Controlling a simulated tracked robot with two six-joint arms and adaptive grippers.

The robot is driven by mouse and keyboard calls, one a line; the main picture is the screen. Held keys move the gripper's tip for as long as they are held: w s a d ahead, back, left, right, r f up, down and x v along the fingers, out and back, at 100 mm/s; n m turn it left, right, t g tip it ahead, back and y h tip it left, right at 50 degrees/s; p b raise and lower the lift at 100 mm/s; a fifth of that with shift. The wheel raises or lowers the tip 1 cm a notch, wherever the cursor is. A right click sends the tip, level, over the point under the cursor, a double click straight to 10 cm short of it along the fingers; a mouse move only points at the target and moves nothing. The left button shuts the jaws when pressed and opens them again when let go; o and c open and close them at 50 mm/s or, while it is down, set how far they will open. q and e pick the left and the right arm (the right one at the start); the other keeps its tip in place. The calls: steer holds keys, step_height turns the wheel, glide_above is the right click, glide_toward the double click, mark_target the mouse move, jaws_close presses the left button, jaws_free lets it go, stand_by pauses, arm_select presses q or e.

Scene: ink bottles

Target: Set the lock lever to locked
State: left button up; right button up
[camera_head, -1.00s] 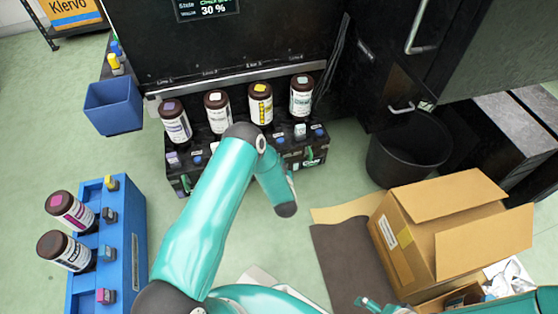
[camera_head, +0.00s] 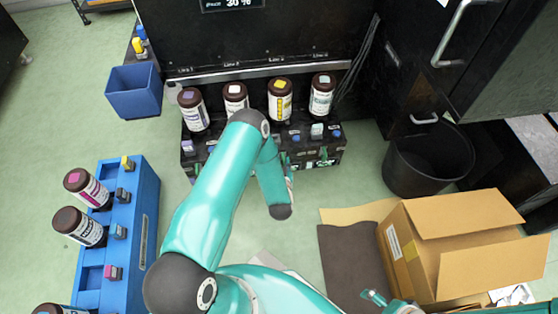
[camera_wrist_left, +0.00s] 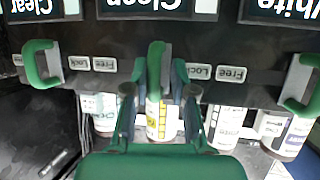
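In the left wrist view, which is upside down, a green lock lever (camera_wrist_left: 157,66) on the black ink station stands upright in the picture. My left gripper (camera_wrist_left: 158,78) has one finger on each side of this lever, with small gaps showing, so it looks open around it. Labels reading Lock (camera_wrist_left: 200,72) and Free (camera_wrist_left: 232,74) are beside it. Another green lever is at the left (camera_wrist_left: 40,64) and one at the right (camera_wrist_left: 302,86). In the head view my left forearm hides most of the gripper and this lever. Only a small teal part of my right gripper (camera_head: 375,298) seems to show.
Several brown ink bottles (camera_head: 279,102) stand on the black station. A blue bin (camera_head: 133,92) and a blue bottle rack (camera_head: 146,235) are at the left. A black waste bin (camera_head: 428,165) and an open cardboard box (camera_head: 440,240) are at the right.

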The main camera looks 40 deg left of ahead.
arm_select(q)
steer(key=shift+d, duration=0.1)
steer(key=v, duration=1.1)
steer(key=shift+s+d, duration=0.2)
steer(key=shift+s, duration=0.1)
steer(key=shift+r, duration=0.1)
